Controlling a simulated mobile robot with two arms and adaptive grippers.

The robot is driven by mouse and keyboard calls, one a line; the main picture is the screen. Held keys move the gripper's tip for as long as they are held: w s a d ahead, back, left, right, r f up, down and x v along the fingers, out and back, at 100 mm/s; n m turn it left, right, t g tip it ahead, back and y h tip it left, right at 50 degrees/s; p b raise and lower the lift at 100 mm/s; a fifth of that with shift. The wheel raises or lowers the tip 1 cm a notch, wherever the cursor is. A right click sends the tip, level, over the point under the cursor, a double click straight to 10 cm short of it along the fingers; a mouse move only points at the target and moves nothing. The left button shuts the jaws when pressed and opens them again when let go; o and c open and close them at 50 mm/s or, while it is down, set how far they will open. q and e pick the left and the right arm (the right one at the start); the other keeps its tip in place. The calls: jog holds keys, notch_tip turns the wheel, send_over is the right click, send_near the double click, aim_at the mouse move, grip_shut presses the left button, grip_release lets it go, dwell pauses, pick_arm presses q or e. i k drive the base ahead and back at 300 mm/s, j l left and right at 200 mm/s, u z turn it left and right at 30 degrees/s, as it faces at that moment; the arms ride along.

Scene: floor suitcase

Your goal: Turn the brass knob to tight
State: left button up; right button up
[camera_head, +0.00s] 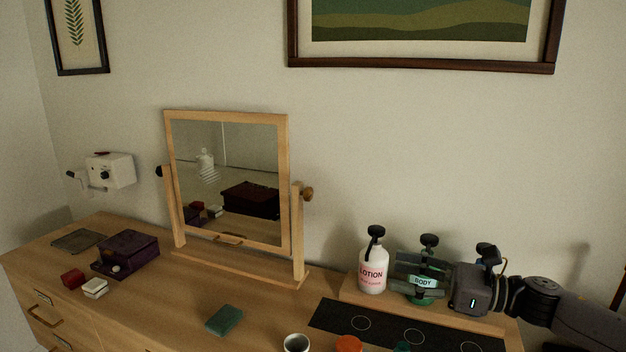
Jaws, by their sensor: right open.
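A round brass-brown knob (307,194) sits on the outer side of the right post of a wooden tilting mirror (226,117). A darker knob (159,171) is on the left post. The mirror stands on the dresser, its glass showing a dark box. No tight mark is readable on the knobs. My right gripper (408,274) comes in from the right and is open, its fingers at a green pump bottle labelled BODY (425,282). The fingers hide part of that bottle; I cannot tell whether they touch it. My left gripper is not in view.
A white LOTION bottle (372,273) stands left of the BODY bottle on a wooden riser (349,292). A black mat with circles (380,330), a small cup (296,343) and a green block (224,320) lie in front. A purple box (130,250) is at the left.

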aim_at(308, 193)
jog(key=i, duration=1.05)
